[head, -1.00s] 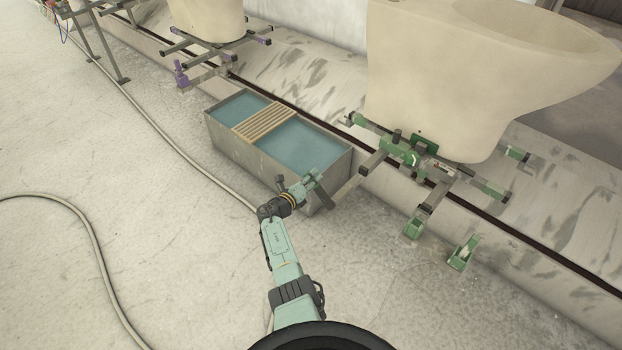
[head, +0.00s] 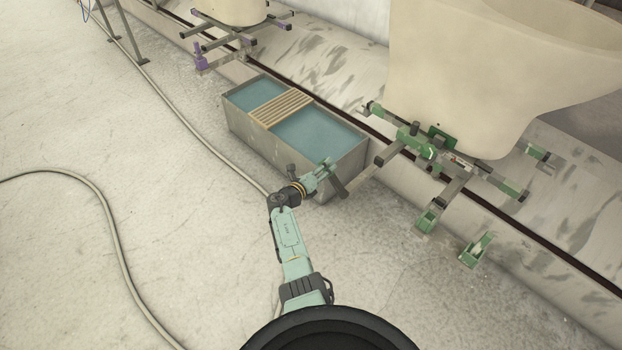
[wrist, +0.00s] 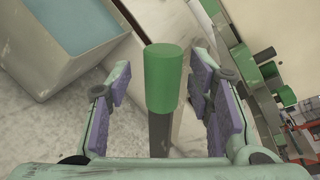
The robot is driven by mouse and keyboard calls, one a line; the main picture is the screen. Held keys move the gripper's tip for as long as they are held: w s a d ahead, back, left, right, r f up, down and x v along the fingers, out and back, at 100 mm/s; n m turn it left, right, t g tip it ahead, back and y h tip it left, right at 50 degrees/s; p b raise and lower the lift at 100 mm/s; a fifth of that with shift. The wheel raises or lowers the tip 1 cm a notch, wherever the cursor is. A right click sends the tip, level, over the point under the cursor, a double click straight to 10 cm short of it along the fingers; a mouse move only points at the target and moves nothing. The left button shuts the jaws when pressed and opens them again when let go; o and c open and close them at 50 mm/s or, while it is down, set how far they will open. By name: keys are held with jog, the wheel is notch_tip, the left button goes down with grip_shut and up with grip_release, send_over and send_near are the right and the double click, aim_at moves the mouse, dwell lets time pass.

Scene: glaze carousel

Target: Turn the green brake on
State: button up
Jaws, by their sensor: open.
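The green brake is a lever with a green cylindrical grip (wrist: 163,78) on a dark stem (wrist: 159,134), seen in the wrist view. My gripper (head: 325,171) is at the lever's upper end. Gaps show on both sides. In the head view the grip is partly hidden by my gripper.
A grey tank (head: 285,150) of blue water with a slatted board (head: 282,107) stands just left of the lever. A large cream basin form (head: 480,80) is above the carriage. A hose (head: 170,120) lies on the open floor at left.

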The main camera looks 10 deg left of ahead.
jog(key=v, duration=1)
jog(key=shift+s, duration=0.2)
jog(key=shift+a+r, duration=0.1)
jog(key=shift+a, duration=0.05)
